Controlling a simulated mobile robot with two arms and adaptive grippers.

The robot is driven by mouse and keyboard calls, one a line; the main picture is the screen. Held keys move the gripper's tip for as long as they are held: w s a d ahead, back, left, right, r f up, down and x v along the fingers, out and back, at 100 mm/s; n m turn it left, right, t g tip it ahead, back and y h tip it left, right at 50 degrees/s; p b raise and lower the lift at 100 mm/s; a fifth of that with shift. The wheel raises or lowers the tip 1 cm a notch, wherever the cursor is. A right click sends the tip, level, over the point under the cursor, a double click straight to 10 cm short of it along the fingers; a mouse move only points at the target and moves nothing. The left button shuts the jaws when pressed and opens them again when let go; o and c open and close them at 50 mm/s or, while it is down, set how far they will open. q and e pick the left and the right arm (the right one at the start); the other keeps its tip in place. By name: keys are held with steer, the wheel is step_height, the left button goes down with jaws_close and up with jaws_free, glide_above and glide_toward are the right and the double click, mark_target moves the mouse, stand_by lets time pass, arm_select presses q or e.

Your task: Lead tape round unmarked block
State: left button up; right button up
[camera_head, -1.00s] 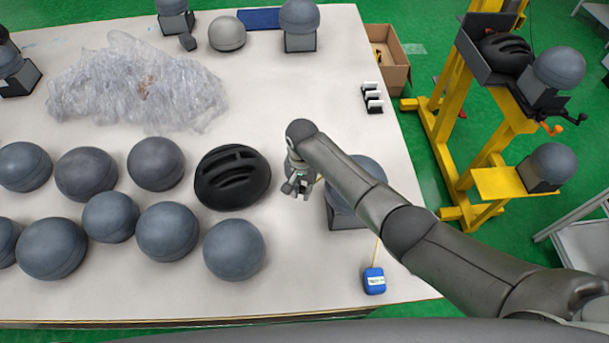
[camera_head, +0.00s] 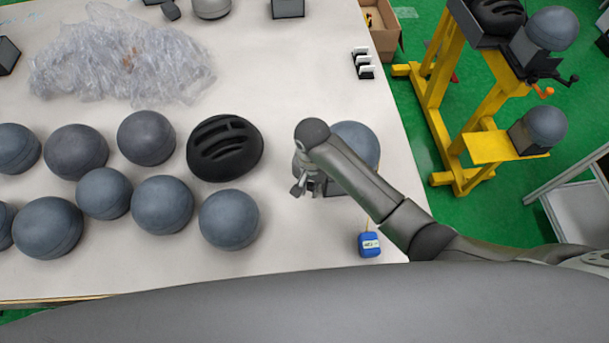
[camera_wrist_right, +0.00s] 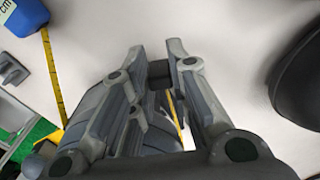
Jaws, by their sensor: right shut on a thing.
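A grey ball-shaped block (camera_head: 357,143) on a dark base stands near the right side of the table, partly hidden by my right arm. I cannot make out any marking on it. The blue tape case (camera_head: 369,245) lies on the table in front of it, and shows at the top left of the wrist view (camera_wrist_right: 22,14). A yellow tape (camera_wrist_right: 52,75) runs out of the case towards the block. My right gripper (camera_head: 299,190) is left of the block, low over the table. In the wrist view its fingers (camera_wrist_right: 164,62) are closed on the tape's end, which they largely hide.
A black helmet (camera_head: 225,148) and several grey balls (camera_head: 229,219) lie to the left. Crumpled clear wrap (camera_head: 120,60) is at the back left. Small black-and-white holders (camera_head: 363,62) stand near the right edge. A yellow stand (camera_head: 480,145) is beyond the table.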

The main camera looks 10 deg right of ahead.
steer(key=s+d, duration=0.3)
steer(key=d, duration=1.7)
steer(key=w+d+b, duration=0.2)
steer(key=w+b, duration=0.3)
steer(key=w, duration=0.5)
steer(key=w+d+b, duration=0.2)
steer(key=w+b, duration=0.2)
steer(key=w, duration=0.6)
steer(key=shift+d+r+b, duration=0.15)
steer(key=shift+d+b, duration=0.15)
steer(key=shift+b, duration=0.05)
steer(key=shift+w, duration=0.1)
